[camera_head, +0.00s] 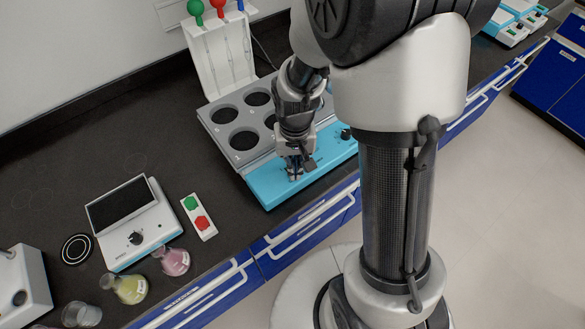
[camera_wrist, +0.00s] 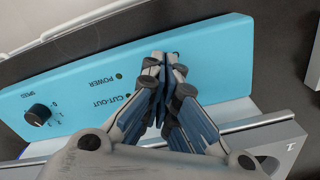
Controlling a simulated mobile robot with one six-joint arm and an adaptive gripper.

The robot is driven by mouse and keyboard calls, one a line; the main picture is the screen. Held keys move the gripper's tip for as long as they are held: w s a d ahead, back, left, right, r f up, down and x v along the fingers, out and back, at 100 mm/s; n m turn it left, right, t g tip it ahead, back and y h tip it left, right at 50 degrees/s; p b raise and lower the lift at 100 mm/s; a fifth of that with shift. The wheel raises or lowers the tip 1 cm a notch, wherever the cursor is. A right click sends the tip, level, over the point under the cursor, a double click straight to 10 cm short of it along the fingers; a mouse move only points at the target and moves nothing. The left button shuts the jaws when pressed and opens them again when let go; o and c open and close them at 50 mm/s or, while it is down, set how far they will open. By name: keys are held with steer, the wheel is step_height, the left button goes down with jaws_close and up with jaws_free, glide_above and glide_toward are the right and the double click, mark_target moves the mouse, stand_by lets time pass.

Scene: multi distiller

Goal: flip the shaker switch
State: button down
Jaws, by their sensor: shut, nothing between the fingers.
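My gripper (camera_head: 295,174) is shut and empty, low over the light-blue front panel (camera_head: 265,187) of the apparatus with several round dark wells. In the wrist view its closed fingertips (camera_wrist: 165,60) lie over that blue panel (camera_wrist: 215,50), beside the POWER and CUT-OUT labels. Contact with the panel cannot be told. A black knob (camera_wrist: 39,115) sits at the panel's left in the wrist view; it also shows at the panel's far end in the head view (camera_head: 346,134). No switch is clearly visible; the fingers cover part of the panel.
A small white device (camera_head: 150,234) with a black top and a knob stands at the left. A box with green and red buttons (camera_head: 199,217) lies next to it. Yellow (camera_head: 129,288) and pink (camera_head: 175,262) flasks stand near the bench edge. Bare dark bench lies behind.

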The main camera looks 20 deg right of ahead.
steer(key=shift+r, duration=0.1)
steer(key=shift+r+p, duration=3)
steer(key=shift+r, duration=0.45)
